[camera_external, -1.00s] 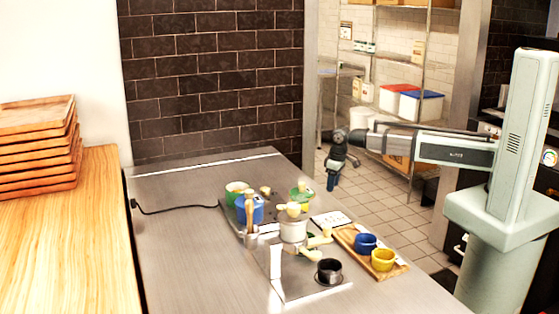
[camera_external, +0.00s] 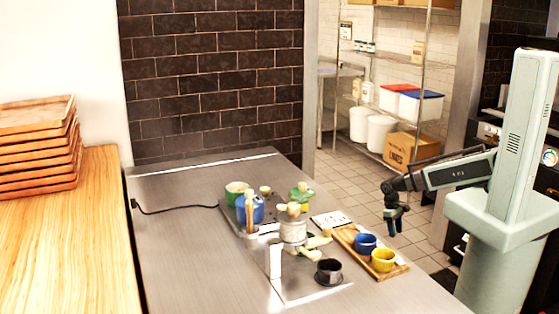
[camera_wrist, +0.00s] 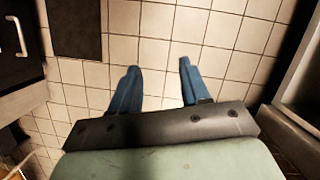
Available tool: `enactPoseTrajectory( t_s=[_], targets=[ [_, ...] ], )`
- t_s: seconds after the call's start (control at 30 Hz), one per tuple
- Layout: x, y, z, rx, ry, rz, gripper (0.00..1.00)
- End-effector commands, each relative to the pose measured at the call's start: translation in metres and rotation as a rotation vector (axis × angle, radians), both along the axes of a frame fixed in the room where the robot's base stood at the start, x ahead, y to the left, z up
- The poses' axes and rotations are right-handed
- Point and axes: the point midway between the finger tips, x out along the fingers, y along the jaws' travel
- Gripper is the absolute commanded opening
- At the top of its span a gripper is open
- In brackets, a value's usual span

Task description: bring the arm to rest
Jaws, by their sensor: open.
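My gripper (camera_external: 396,226) hangs over the tiled floor to the right of the steel table, pointing down, clear of everything on the table. In the wrist view its two blue fingers (camera_wrist: 158,85) are spread wide apart with only floor tiles between them. It is open and holds nothing.
The steel table (camera_external: 190,250) carries blue, green, white and dark pots in a cluster. A wooden tray (camera_external: 400,268) at its right edge holds a blue cup (camera_external: 365,243) and a yellow cup (camera_external: 383,260). Floor lies free around my gripper. A wire shelf (camera_external: 425,70) stands behind.

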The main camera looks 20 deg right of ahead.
Motion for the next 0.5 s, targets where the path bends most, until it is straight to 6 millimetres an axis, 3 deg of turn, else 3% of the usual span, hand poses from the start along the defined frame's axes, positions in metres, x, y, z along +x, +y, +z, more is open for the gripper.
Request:
enactPoseTrajectory(
  t_s=[0.2,0.5],
  targets=[
    [-0.053,-0.053,-0.038,-0.02,0.088,-0.087,0.46],
    [-0.134,-0.107,-0.075,-0.034,0.204,-0.203,0.46]
  ],
)
